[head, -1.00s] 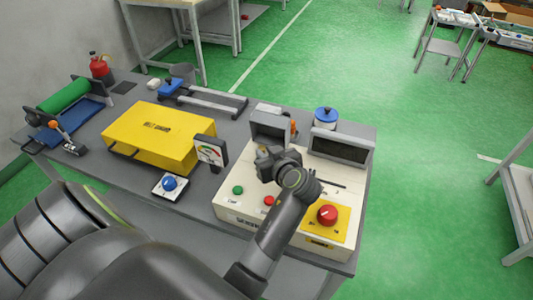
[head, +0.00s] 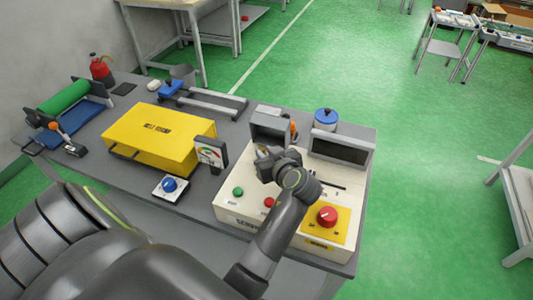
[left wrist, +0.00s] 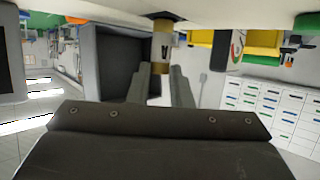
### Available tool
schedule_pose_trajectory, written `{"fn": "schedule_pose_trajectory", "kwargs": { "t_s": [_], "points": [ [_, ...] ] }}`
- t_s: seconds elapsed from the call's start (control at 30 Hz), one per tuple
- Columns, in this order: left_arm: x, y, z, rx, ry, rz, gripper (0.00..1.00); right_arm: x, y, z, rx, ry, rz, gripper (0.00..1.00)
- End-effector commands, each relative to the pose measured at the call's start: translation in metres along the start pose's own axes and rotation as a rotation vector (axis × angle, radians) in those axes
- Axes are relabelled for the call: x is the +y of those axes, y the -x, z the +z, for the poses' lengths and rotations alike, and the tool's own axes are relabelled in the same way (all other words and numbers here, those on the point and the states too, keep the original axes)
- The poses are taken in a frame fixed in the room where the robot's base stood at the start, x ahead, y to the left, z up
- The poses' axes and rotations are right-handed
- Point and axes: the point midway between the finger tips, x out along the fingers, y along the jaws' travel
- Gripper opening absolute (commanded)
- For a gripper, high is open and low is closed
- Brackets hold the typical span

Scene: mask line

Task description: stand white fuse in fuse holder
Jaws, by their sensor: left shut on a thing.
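My left gripper (head: 264,153) is over the cream control box (head: 231,212), in front of the grey open housing. In the left wrist view, which shows the scene upside down, the gripper (left wrist: 164,78) is shut on the white fuse (left wrist: 161,48), a small white cylinder with brass ends. The fuse's far end meets a dark round fuse holder (left wrist: 163,16) on the box surface; I cannot tell how deep it sits. In the head view my gripper and wrist hide the fuse and holder. My right gripper is not in view.
On the box are a green button (head: 238,191), a red button (head: 269,202) and a red knob (head: 327,216) on a yellow plate. The grey housing (head: 270,124) stands close behind my gripper. A dial gauge (head: 211,153) and a yellow case (head: 160,138) stand left.

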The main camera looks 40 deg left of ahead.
Motion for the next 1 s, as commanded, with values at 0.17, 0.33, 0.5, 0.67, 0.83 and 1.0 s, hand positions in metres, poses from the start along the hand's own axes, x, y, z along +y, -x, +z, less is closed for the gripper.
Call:
{"fn": "schedule_pose_trajectory", "kwargs": {
  "t_s": [0.17,0.33,0.5,0.67,0.83,1.0],
  "points": [
    [0.000,0.000,0.000,0.000,0.000,0.000,0.00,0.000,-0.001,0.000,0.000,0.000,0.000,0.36],
    [0.000,-0.001,0.003,0.000,0.000,0.000,0.00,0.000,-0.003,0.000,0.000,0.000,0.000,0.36],
    [0.000,-0.003,0.007,0.000,0.000,0.000,0.00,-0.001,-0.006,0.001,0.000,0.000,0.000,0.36],
    [0.000,-0.004,0.010,0.000,-0.001,0.000,0.00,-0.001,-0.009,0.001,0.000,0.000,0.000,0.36],
    [0.000,-0.005,0.013,0.000,-0.001,0.000,0.00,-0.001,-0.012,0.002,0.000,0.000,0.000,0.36],
    [0.000,-0.006,0.016,0.000,-0.001,0.000,0.00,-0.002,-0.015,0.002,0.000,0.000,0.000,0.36]
  ]
}}
